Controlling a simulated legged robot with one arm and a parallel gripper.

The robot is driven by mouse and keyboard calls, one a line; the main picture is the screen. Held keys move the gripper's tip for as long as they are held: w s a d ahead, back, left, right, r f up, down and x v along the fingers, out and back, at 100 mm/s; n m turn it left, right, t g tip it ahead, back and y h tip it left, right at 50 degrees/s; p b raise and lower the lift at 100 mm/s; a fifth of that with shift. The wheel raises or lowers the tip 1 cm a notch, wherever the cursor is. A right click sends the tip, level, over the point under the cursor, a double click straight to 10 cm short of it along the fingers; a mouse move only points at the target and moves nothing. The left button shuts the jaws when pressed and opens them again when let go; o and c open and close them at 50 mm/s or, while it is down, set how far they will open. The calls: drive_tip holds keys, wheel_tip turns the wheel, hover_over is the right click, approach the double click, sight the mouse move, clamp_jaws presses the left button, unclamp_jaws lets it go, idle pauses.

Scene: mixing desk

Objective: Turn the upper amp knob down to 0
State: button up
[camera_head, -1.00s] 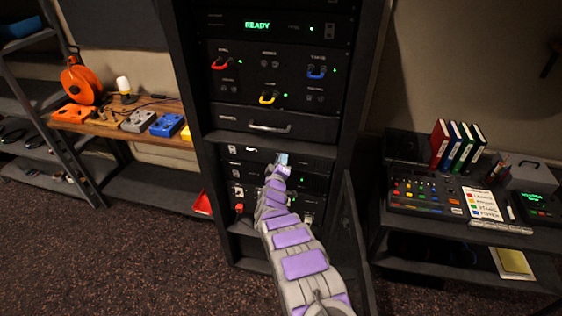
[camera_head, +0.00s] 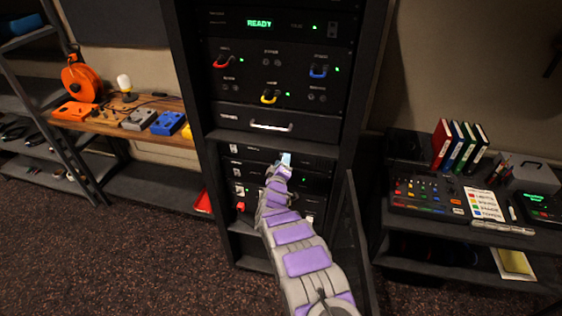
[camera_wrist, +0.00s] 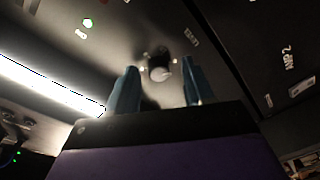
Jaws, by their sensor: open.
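My gripper (camera_head: 286,158) is at the amp panels in the lower part of the rack, at the end of my purple and grey arm. In the wrist view my gripper (camera_wrist: 158,85) shows two blue fingers, open and apart. A small dark round knob (camera_wrist: 158,68) with a pale face lies between the fingertips in the picture, on a dark panel. I see no clear contact with it. An "AMP 2" label (camera_wrist: 288,60) is on the neighbouring panel at right. In the head view my gripper and arm hide the knob.
The dark rack (camera_head: 345,140) has a drawer with a bright handle (camera_head: 271,127) above the amps. Its open door (camera_head: 350,240) stands to the right of my arm. A bright strip (camera_wrist: 50,86) crosses the left of the wrist view. A desk with a mixer (camera_head: 428,198) is at right.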

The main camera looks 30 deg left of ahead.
drive_tip(key=p+v, duration=0.1)
drive_tip(key=v, duration=1.5)
drive_tip(key=shift+s+a, duration=0.2)
drive_tip(key=shift+s, duration=0.05)
drive_tip(key=shift+f, duration=0.15)
